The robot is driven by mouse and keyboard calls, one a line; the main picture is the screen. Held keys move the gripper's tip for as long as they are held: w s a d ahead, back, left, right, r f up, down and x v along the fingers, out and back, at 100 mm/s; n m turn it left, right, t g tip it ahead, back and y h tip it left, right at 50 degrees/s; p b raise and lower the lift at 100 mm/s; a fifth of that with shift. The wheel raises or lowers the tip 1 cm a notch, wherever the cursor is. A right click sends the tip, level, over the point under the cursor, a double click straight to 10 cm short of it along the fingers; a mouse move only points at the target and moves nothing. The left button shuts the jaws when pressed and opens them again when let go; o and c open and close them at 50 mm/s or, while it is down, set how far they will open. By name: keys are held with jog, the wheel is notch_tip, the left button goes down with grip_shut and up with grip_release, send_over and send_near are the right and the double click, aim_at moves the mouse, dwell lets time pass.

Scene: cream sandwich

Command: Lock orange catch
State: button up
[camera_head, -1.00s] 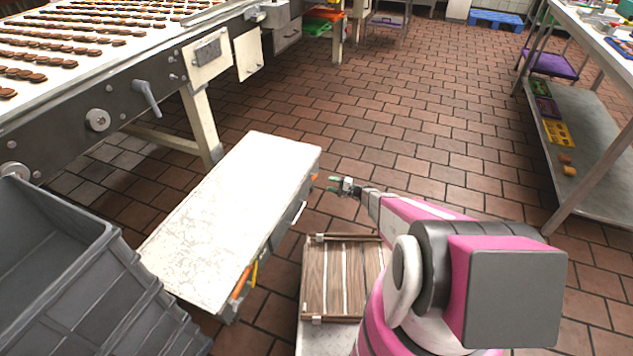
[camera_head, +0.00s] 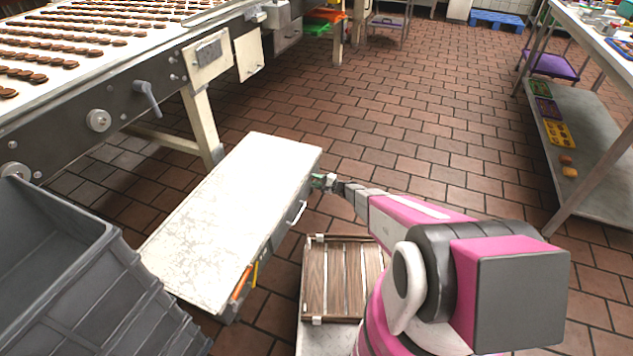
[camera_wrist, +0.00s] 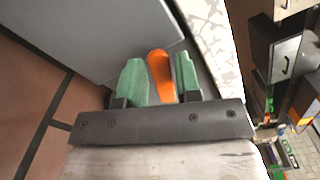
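The pale box-like unit (camera_head: 225,215) with a worn white top stands left of my arm. One orange catch (camera_wrist: 160,75) shows in the wrist view between the two green fingers of my gripper (camera_wrist: 159,82). The fingers are apart, one on each side of the catch, with a small gap to the right finger; whether the left finger touches it I cannot tell. In the head view my gripper (camera_head: 323,182) is at the far end of the unit's right side and hides this catch. A second orange catch (camera_head: 241,283) shows at the near end of the same side.
A metal handle (camera_head: 297,212) sticks out between the catches. A wooden slatted crate (camera_head: 313,280) lies beside my arm. A grey bin (camera_head: 80,270) stands at the front left, and a conveyor (camera_head: 130,105) with rows of biscuits behind it. The tiled floor beyond is free.

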grip_shut()
jog(key=shift+s+f+n, duration=0.1)
jog(key=shift+f+n, duration=0.4)
jog(key=shift+n, duration=0.7)
jog(key=shift+s+f+n, duration=0.1)
jog(key=shift+f+n, duration=0.4)
jog(key=shift+n, duration=0.7)
jog(key=shift+o, duration=2.1)
grip_release()
jog(key=shift+d, duration=0.1)
